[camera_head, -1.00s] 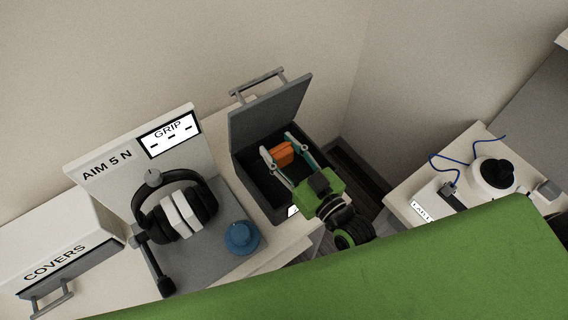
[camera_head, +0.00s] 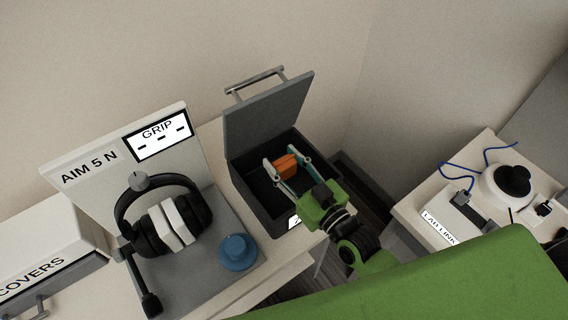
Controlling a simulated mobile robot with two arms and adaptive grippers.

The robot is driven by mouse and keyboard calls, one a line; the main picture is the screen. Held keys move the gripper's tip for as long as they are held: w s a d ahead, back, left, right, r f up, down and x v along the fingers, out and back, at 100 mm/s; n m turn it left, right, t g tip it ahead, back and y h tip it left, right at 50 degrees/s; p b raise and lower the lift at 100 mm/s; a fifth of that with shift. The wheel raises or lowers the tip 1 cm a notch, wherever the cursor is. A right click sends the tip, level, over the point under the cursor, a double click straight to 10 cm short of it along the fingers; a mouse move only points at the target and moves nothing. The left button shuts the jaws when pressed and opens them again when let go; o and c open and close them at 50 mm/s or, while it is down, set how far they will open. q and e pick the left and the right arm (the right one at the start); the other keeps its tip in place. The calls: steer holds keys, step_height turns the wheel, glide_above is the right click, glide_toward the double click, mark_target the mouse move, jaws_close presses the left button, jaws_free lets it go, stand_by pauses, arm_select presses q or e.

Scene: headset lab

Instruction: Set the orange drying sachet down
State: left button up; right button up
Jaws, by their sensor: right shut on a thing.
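The orange drying sachet (camera_head: 286,166) shows between the fingers of my right gripper (camera_head: 287,168), which is shut on it. The sachet is over the open dark grey box (camera_head: 245,197), inside its rim as seen from above. I cannot tell whether the sachet touches the box floor. The box lid (camera_head: 266,116) stands raised at the back. My left gripper is not in view.
Left of the box, a headset (camera_head: 166,222) hangs on a grey stand beside a blue knob (camera_head: 238,252). A panel (camera_head: 75,199) reads "AIM 5 N". A white box marked "COVERS" (camera_head: 45,252) is far left. A right-hand table holds a white round device (camera_head: 505,186).

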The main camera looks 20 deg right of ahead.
steer(key=shift+s+f+b, duration=0.2)
steer(key=shift+f+b, duration=0.1)
steer(key=shift+f, duration=0.5)
steer(key=o, duration=1.1)
steer(key=shift+a+f, duration=0.1)
steer(key=shift+f, duration=0.05)
steer(key=shift+r, duration=0.3)
steer(key=shift+r+p, duration=0.4)
steer(key=shift+r, duration=0.05)
steer(key=b+v, duration=0.1)
steer(key=v, duration=0.8)
steer(key=shift+s+d+r+b, duration=0.1)
steer(key=shift+s+d+b, duration=0.1)
steer(key=shift+s+b, duration=0.15)
steer(key=shift+v, duration=0.95)
